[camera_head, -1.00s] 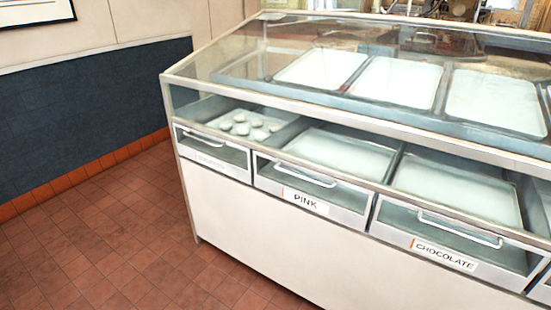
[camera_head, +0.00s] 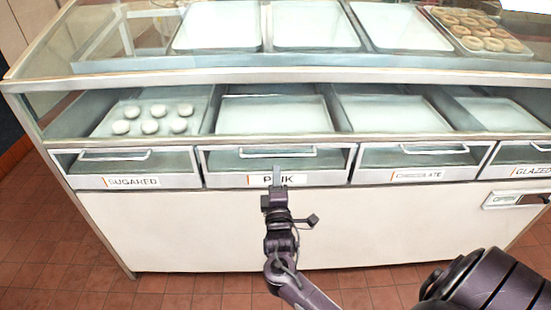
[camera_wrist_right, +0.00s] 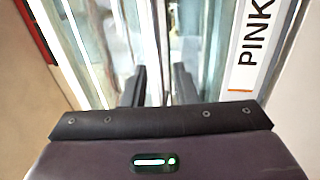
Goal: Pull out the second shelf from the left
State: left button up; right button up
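The second shelf from the left is the drawer labelled PINK (camera_head: 225,165), pushed in under the glass case. Its silver bar handle (camera_head: 250,153) runs along the upper front. My right gripper (camera_head: 277,172) is in front of this drawer and covers part of the label. In the right wrist view my right gripper (camera_wrist_right: 159,88) shows two dark fingers apart, with nothing visible held between them. The PINK label (camera_wrist_right: 254,45) is to the right of the fingers there. Whether the fingertips touch the drawer cannot be told. My left gripper is not in view.
The SUGARED drawer (camera_head: 80,168) is to the left, with several round pastries in the tray above it. The CHOCOLATE drawer (camera_head: 375,160) and the GLAZED drawer (camera_head: 503,155) are to the right. Red tiled floor (camera_head: 70,255) lies in front.

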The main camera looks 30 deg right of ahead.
aim_at(277, 155)
jog(key=x, duration=0.7)
jog(key=shift+w+d+r+p, duration=0.1)
jog(key=shift+d+r+p, duration=0.1)
jog(key=shift+d+p, duration=0.15)
grip_shut()
